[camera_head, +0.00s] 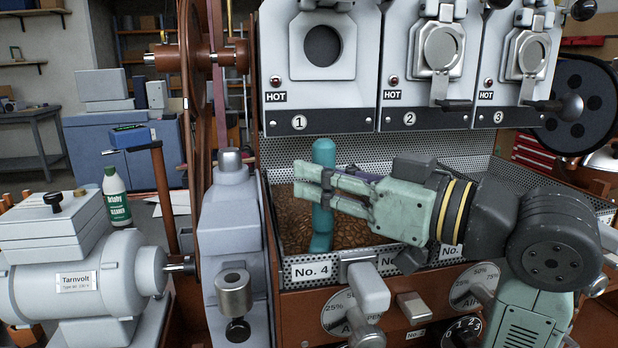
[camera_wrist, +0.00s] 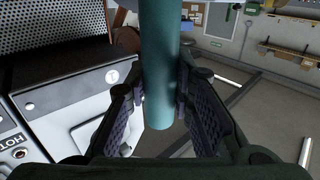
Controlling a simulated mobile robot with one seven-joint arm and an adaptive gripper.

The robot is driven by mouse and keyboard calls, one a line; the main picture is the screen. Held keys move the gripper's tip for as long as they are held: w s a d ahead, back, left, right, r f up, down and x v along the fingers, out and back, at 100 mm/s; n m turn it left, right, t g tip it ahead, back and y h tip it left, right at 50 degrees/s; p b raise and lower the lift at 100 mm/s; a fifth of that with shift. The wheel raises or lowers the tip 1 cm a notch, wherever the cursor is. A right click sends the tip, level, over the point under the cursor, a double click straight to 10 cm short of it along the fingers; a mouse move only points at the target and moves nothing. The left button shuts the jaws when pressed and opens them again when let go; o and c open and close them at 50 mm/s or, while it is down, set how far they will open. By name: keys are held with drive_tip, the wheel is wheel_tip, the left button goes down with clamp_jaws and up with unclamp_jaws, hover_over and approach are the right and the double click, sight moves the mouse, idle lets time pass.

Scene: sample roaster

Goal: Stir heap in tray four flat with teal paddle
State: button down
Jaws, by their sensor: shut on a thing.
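My gripper (camera_head: 322,184) comes in from the right and is shut on the teal paddle (camera_head: 323,154), holding it roughly upright. The paddle's lower end reaches down into tray four (camera_head: 309,270), the tray labelled No. 4 at the left of the row. Brown beans (camera_head: 355,225) show in the tray behind and under my arm. The paddle's tip is at or in the beans; the exact depth cannot be told. The wrist view shows the teal shaft (camera_wrist: 160,70) between the two finger pads (camera_wrist: 165,100). My arm hides much of the trays to the right.
Three roaster fronts numbered 1 to 3, marked HOT (camera_head: 277,97), stand just above the trays. A perforated metal wall (camera_head: 400,150) backs the trays. Dials and levers (camera_head: 370,287) stick out in front. A grey machine post (camera_head: 232,220) and motor (camera_head: 80,270) stand at the left.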

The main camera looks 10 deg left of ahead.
drive_tip(key=w+d, duration=0.2)
drive_tip(key=d, duration=0.4)
drive_tip(key=shift+d, duration=0.35)
drive_tip(key=shift+w, duration=0.1)
drive_tip(key=s+a, duration=0.3)
drive_tip(key=a, duration=0.5)
drive_tip(key=shift+a, duration=0.3)
drive_tip(key=shift+r, duration=0.15)
